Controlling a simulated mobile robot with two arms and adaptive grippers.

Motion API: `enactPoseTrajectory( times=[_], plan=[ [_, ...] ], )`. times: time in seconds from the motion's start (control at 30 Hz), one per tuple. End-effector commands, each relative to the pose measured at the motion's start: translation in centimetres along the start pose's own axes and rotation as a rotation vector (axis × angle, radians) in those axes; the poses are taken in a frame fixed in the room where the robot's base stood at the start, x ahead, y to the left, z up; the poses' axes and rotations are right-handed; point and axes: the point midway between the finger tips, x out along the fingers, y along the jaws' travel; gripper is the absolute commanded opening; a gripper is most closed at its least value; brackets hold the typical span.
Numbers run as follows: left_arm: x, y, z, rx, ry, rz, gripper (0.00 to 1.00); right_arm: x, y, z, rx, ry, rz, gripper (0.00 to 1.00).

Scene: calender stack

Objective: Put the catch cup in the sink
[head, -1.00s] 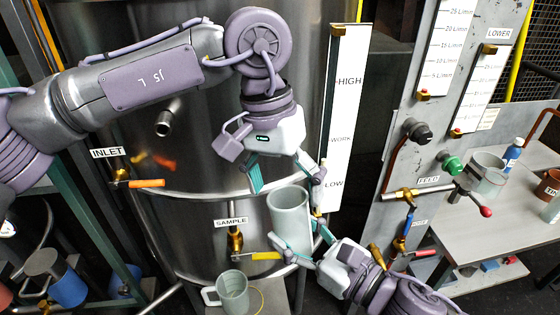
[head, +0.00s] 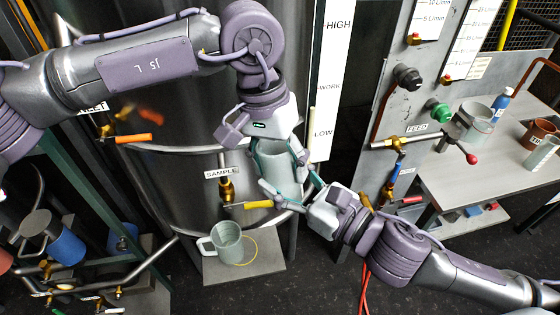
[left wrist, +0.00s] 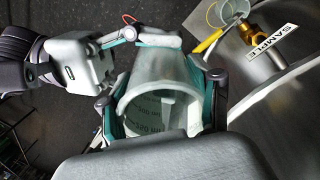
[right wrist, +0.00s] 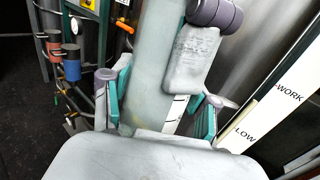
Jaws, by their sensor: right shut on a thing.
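A tall translucent grey-green cup (head: 279,170) is held upright in front of the steel tank. Measuring marks show inside it in the left wrist view (left wrist: 150,108). My right gripper (head: 290,194) is shut on its lower part from the right; the cup also shows in the right wrist view (right wrist: 155,75). My left gripper (head: 281,162) comes from above with its fingers on either side of the cup's rim; whether they press on it I cannot tell. A grey-green mug with a handle (head: 227,243) stands on a plate below the sample valve. No sink is visible.
The sample valve (head: 228,188) with its yellow lever is just left of the cup. A table (head: 455,185) at right holds several cups and a blue bottle (head: 501,103). A feed valve panel (head: 395,125) stands between. Dark floor is open below.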

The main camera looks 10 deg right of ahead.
Motion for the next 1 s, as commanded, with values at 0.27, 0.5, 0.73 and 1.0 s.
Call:
enactPoseTrajectory(
  times=[0.27,0.5,0.73,1.0],
  plan=[
    [0.0,0.2,0.0,0.003,0.0,0.005,0.27,0.0,0.1,0.1,0.001,-0.002,0.002,0.76],
    [0.0,0.1,0.0,0.002,0.0,0.004,0.27,0.0,0.0,0.0,0.0,-0.001,0.001,0.89],
    [0.0,0.1,0.0,0.001,0.0,0.004,0.27,0.3,0.1,-0.8,0.054,0.008,-0.004,0.89],
    [0.0,0.1,0.0,0.001,0.0,0.003,0.27,3.1,1.5,-10.8,0.705,0.095,-0.106,0.89]
  ],
)
